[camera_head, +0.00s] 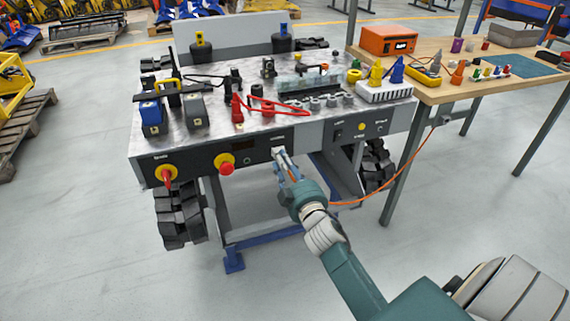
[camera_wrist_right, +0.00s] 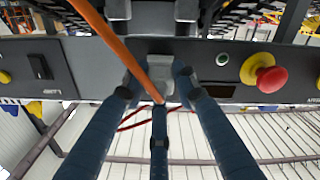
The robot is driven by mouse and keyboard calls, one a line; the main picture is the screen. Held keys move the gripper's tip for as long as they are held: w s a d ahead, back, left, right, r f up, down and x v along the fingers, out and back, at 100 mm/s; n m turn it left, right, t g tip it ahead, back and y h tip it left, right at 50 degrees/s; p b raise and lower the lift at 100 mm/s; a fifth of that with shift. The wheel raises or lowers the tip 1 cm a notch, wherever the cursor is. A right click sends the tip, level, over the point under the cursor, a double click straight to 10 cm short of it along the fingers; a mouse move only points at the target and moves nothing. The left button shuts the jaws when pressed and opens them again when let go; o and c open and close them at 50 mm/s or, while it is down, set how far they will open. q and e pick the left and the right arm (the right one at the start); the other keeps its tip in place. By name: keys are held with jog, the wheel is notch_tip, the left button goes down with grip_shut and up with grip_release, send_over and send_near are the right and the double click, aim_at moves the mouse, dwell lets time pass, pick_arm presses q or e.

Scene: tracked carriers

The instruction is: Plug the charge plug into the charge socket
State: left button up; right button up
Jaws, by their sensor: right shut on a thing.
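The charge plug (camera_head: 279,151) is a pale grey body at the front panel of the tracked carrier (camera_head: 310,140), under a small label. It also shows in the wrist view (camera_wrist_right: 150,70), between my fingers, with its orange cable running across them. My right gripper (camera_head: 281,156) is shut on the plug and reaches up to the panel; its blue fingers also show in the wrist view (camera_wrist_right: 157,88). The charge socket is hidden behind the plug and fingers, so I cannot tell how far the plug sits in it. My left gripper is out of view.
The orange cable (camera_head: 392,190) hangs from the wooden workbench (camera_head: 455,88) at right. Tools and parts cover the carrier's deck. The floor in front is clear.

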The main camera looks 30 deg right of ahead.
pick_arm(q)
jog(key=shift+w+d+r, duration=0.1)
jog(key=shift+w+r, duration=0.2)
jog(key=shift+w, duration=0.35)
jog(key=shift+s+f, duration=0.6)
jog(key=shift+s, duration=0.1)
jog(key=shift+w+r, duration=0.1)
pick_arm(e)
jog(key=shift+w, duration=0.3)
jog(key=o, duration=1.3)
jog(key=shift+c, duration=0.2)
